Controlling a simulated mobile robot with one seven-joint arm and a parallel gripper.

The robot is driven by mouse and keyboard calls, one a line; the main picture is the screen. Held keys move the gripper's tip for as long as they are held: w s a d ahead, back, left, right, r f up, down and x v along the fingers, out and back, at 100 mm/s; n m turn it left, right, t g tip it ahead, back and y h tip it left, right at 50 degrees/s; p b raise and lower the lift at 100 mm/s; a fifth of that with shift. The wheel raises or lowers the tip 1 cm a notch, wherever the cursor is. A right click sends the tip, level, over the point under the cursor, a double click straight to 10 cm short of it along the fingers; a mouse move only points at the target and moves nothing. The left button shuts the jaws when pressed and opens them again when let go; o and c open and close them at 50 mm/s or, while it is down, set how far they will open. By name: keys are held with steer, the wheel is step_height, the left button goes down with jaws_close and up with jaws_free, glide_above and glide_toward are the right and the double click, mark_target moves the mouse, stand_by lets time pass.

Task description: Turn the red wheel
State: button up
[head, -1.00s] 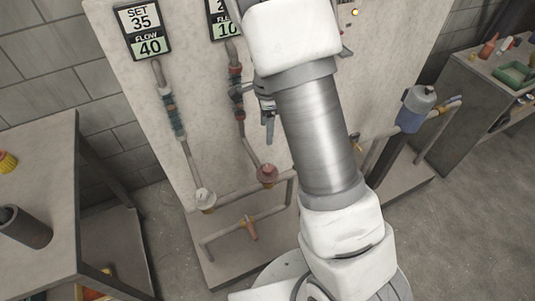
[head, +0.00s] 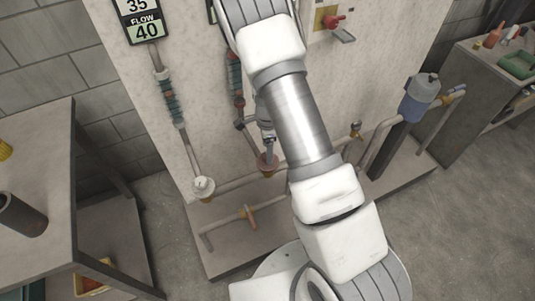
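The dull red wheel (head: 266,163) sits on the pipework low on the panel, on the second pipe from the left. My gripper (head: 269,146) points down just above it and overlaps its upper edge in the picture. I cannot tell whether the fingers touch the wheel. The gripper is small and dark here, and the gap between its fingers is not clear. My white and silver arm crosses the middle of the view and hides part of the panel.
A white wheel (head: 202,187) is to the left on the neighbouring pipe. An orange tee handle (head: 249,216) is below. A grey-blue canister (head: 419,98) stands at right; side benches flank the panel.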

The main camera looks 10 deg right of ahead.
steer(key=shift+f, duration=1.2)
jaws_close()
